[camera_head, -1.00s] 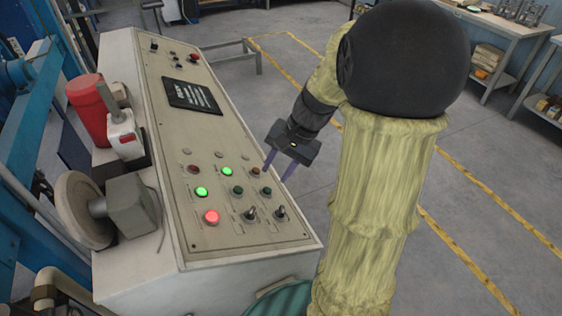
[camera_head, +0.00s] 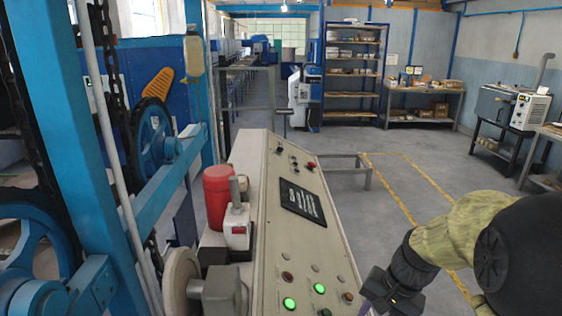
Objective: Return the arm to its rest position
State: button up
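My gripper (camera_head: 372,298) is at the bottom edge of the head view, just right of the control panel (camera_head: 293,225). One purple finger shows in part; the fingertips are cut off by the picture edge, so its opening cannot be told. I see nothing held in it. My arm, in a yellowish sleeve with a black rounded joint, fills the lower right corner and is bent. Two green lights (camera_head: 320,288) glow on the panel; its lowest part is out of view.
A red cylinder (camera_head: 217,198) and a grey lever box (camera_head: 237,228) stand left of the panel. A blue frame with wheels (camera_head: 152,140) is at the left. A low metal table (camera_head: 345,165) stands beyond the panel. Open floor lies to the right, with shelves (camera_head: 352,65) behind.

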jog(key=s+a+f+n+t+h, duration=0.1)
jog(key=s+a+f+n+h, duration=0.2)
jog(key=n, duration=0.4)
jog(key=shift+s+a+f+t, duration=0.4)
jog(key=shift+s+a+f, duration=0.2)
jog(key=shift+a, duration=0.6)
